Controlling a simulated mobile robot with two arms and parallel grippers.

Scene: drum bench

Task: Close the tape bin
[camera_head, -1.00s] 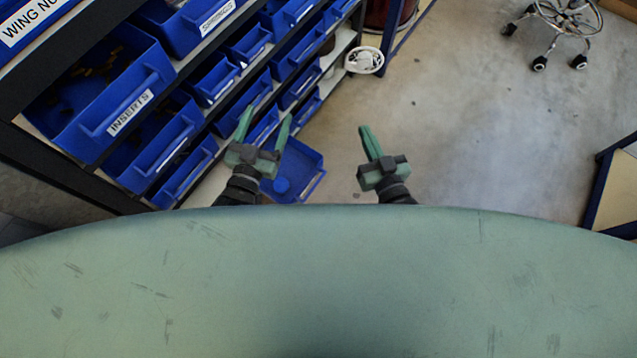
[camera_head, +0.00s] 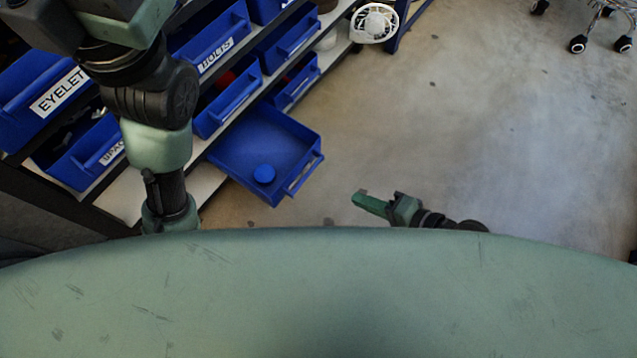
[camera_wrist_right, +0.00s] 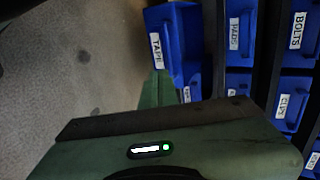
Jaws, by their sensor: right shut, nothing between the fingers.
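The tape bin (camera_head: 283,140) is a blue open-topped bin pulled far out from the lower shelf in the head view.
A shelf rack of blue labelled bins, including EYELET (camera_head: 60,95) and BOLTS (camera_head: 215,55), fills the left. A white fan (camera_head: 374,22) stands at the rack's far end. A wheeled chair base (camera_head: 600,25) is at top right. Open floor (camera_head: 480,130) lies to the right.

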